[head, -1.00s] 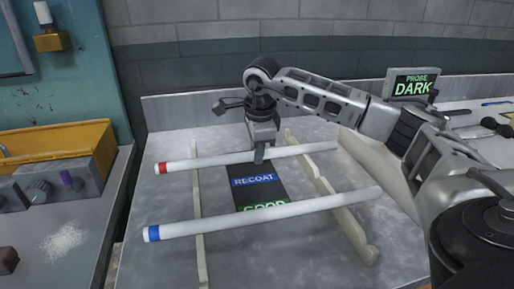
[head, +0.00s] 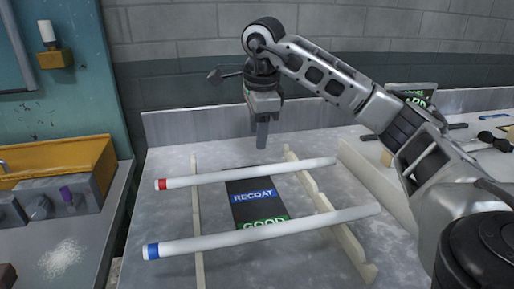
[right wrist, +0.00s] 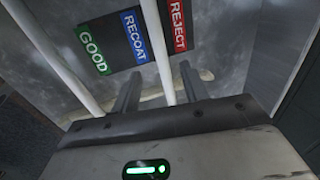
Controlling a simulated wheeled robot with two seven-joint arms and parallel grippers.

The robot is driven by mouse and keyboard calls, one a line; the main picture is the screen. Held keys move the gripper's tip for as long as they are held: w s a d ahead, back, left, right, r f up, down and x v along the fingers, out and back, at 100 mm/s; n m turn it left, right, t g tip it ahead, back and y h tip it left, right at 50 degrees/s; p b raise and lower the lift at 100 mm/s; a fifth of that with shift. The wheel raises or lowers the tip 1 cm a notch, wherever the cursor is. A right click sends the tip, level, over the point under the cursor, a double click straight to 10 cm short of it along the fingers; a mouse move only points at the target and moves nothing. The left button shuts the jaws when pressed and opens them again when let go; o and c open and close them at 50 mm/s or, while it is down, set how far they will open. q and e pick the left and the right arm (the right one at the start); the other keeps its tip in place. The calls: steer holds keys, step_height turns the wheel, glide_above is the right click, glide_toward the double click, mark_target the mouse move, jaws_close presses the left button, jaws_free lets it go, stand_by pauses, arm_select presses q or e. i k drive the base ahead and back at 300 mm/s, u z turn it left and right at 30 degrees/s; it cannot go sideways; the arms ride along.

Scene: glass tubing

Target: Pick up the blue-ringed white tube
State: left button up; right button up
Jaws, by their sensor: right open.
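The blue-ringed white tube (head: 265,233) lies across two pale notched rails, nearer the front, with its blue ring at the left end. A red-ringed white tube (head: 245,179) lies behind it on the same rails. My right gripper (head: 262,146) is open and empty, raised above and behind the red-ringed tube. In the right wrist view the open right gripper (right wrist: 159,72) has the red-ringed tube (right wrist: 157,45) passing between its fingers in the picture. The blue-ringed tube (right wrist: 65,55) is to the left there, with its ring out of view. My left gripper is not in view.
The pale rails (head: 197,245) stand on a grey metal table. A dark panel between them shows RECOAT (head: 254,197) and GOOD; REJECT (right wrist: 178,27) shows in the wrist view. A sign box (head: 412,92) and small tools are at the right. A yellow bin (head: 60,155) stands left.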

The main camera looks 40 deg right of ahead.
mark_target(156, 251)
steer(key=k, duration=1)
